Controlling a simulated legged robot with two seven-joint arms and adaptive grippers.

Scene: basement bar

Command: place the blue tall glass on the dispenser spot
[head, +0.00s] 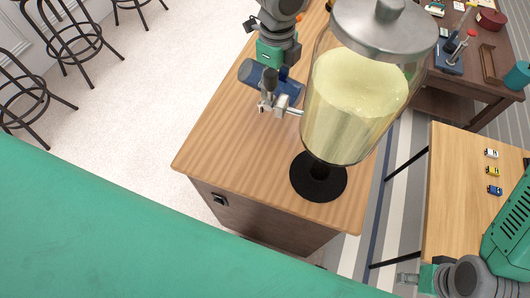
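The blue tall glass (289,90) is tilted well over beside the drink dispenser's tap, which partly covers it. My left gripper (268,66) comes down from the top of the view and appears shut on the glass; its fingertips are mostly hidden. The dispenser (345,130) is a large clear jar of pale yellow drink with a metal lid, on a round black foot (307,184). Its metal tap (280,107) sticks out to the left. No marked spot can be made out under the tap. My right gripper (406,279) is low at the right, away from the glass; its finger opening is unclear.
The dispenser stands on a wooden cabinet (225,140) whose left and front top is clear. A wooden table (455,170) at the right bears several toy cars (493,171). A darker table (465,75) with small items is behind. Black stools (70,40) stand at the upper left.

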